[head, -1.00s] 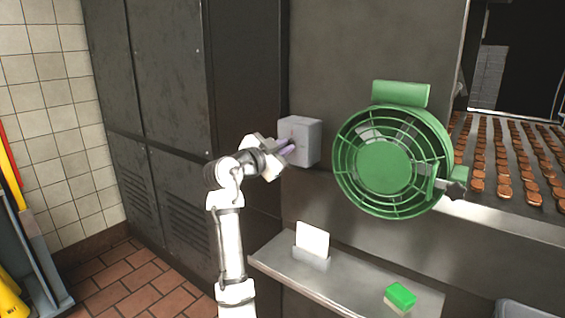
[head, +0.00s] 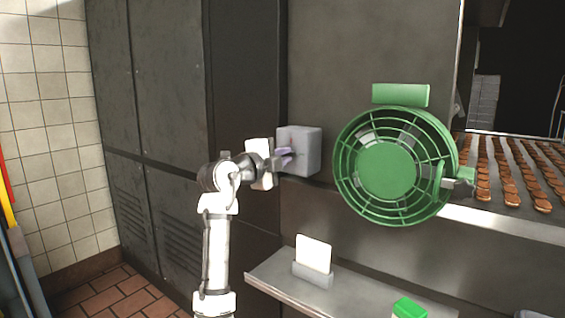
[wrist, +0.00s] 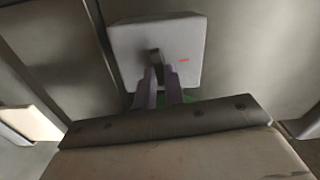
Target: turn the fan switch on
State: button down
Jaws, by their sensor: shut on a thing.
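The switch box (head: 308,152) is a light grey block on the dark metal wall, left of the green fan (head: 385,168). My gripper (head: 288,156) is at the box's front in the head view. In the wrist view its two purple fingers (wrist: 158,76) are close together at the lower part of the lever, shut on it. The fingers and arm hide part of the box in the head view.
A metal shelf (head: 270,274) below holds a white card in a grey holder (head: 313,260) and a green block (head: 409,308). A conveyor with many round brown biscuits (head: 510,175) is at the right. Dark cabinets (head: 165,120) stand at the left.

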jog(key=shift+f+m, duration=0.1)
jog(key=shift+m, duration=0.5)
jog(key=c, duration=1.5)
grip_release()
jog(key=b+v, duration=0.2)
jog(key=v, duration=1.1)
jog(key=shift+s+a, duration=0.25)
jog(key=shift+s, duration=0.1)
